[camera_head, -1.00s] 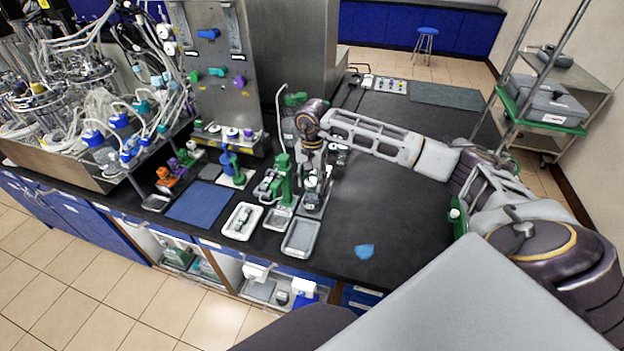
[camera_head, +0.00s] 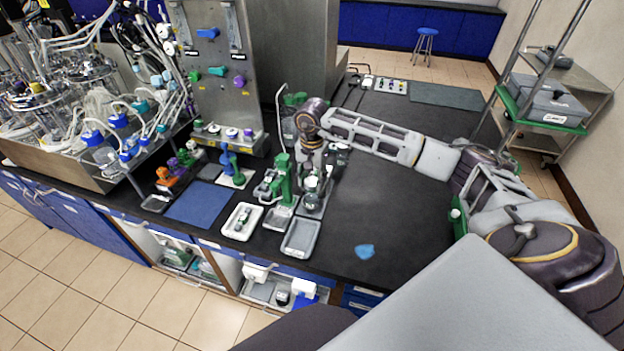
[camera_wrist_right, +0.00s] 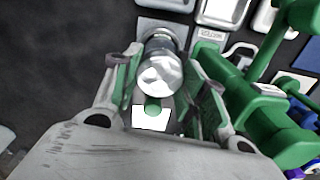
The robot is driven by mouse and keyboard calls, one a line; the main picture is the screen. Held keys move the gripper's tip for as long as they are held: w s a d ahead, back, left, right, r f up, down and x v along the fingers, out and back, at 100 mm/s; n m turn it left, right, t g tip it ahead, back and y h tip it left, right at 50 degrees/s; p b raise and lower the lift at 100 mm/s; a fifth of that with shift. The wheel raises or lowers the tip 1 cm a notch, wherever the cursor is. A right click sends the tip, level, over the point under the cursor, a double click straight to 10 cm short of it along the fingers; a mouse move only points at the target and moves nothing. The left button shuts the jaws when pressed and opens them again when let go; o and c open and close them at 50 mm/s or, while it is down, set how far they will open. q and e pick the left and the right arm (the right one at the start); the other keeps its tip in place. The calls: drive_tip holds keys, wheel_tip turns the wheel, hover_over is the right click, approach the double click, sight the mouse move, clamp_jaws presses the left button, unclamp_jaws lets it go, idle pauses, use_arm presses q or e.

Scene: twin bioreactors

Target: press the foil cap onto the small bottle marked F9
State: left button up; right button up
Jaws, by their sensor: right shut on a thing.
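The foil cap (camera_wrist_right: 160,75) is a crinkled silver dome between the fingers of my right gripper (camera_wrist_right: 162,65) in the right wrist view. The gripper is shut on it. A greyish round body shows just past the cap, on a grey base plate (camera_wrist_right: 150,28); I cannot tell whether it is the cap's skirt or the small bottle. No F9 mark is readable. In the head view my right gripper (camera_head: 312,172) points down over the small stand right of the green press (camera_head: 284,180). The cap's seating is hidden. My left gripper is not in view.
The green press stands close beside the right gripper. A grey tray (camera_head: 300,237) lies in front, and a white tray (camera_head: 241,222) and blue mat (camera_head: 197,204) lie to the left. The bench to the right is mostly clear.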

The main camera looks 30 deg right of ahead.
drive_tip(key=shift+f+b, duration=0.2)
drive_tip(key=shift+b, duration=0.6)
idle(2.3)
idle(0.3)
drive_tip(key=o, duration=0.8)
drive_tip(key=shift+c, duration=0.2)
drive_tip(key=shift+o, duration=0.5)
drive_tip(key=o, duration=0.4)
drive_tip(key=shift+r, duration=0.1)
drive_tip(key=shift+r+p, duration=1.6)
drive_tip(key=shift+r, duration=1.85)
drive_tip(key=shift+c, duration=0.4)
